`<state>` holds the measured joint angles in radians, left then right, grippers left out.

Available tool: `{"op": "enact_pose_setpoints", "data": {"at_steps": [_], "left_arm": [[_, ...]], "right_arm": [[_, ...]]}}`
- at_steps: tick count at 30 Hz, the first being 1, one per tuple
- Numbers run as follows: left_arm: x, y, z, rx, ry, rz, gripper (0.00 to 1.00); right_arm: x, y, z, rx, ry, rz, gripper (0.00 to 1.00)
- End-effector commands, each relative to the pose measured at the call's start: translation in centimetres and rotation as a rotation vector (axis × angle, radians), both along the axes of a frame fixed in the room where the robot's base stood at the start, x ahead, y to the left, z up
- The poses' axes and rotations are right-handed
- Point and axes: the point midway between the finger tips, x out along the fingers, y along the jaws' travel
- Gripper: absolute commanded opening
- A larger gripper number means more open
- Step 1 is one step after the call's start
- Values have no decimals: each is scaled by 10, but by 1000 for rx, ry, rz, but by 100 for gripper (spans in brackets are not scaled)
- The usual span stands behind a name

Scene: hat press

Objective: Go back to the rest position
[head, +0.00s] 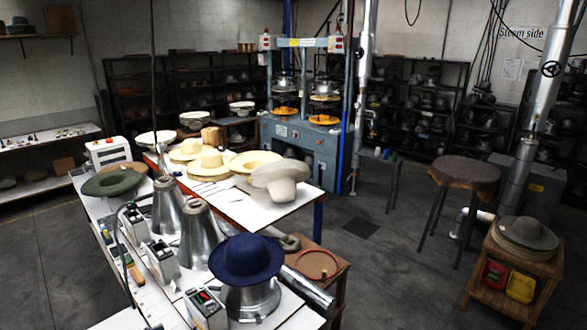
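Neither of my grippers shows in the head view, and no part of my arms is clearly seen. A dark blue hat (246,260) sits brim down on the nearest metal steam cone (249,299). Two more metal cones (200,232) stand bare behind it on the white bench. A green hat (112,181) lies at the bench's far left end. A light grey hat (281,180) rests crown down at the right edge of the white table (262,211), beside several cream hats (208,163).
A grey press (300,137) stands behind the table. A stool (456,177) and a wooden cart (512,270) with stacked grey hats (525,235) are at right. Control boxes (205,308) line the bench's left side.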

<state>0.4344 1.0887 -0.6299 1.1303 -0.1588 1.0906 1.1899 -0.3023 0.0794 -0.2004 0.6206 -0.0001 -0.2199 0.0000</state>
Motion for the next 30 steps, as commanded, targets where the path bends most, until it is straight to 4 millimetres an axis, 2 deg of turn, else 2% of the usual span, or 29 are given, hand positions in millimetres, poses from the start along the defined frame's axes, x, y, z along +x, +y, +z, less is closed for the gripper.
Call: {"op": "enact_pose_setpoints", "data": {"at_steps": [8, 13, 17, 20, 23, 24, 30], "left_arm": [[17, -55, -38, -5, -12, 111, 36], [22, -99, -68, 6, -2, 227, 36], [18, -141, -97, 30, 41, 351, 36], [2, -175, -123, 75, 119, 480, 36], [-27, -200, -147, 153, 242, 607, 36], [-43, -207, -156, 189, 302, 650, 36], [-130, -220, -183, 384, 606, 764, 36]], "right_arm": [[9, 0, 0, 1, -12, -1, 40], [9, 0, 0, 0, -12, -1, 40], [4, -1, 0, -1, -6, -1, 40], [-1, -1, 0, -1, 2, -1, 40], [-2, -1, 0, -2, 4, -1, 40], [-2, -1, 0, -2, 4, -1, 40], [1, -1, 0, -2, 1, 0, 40]]}}
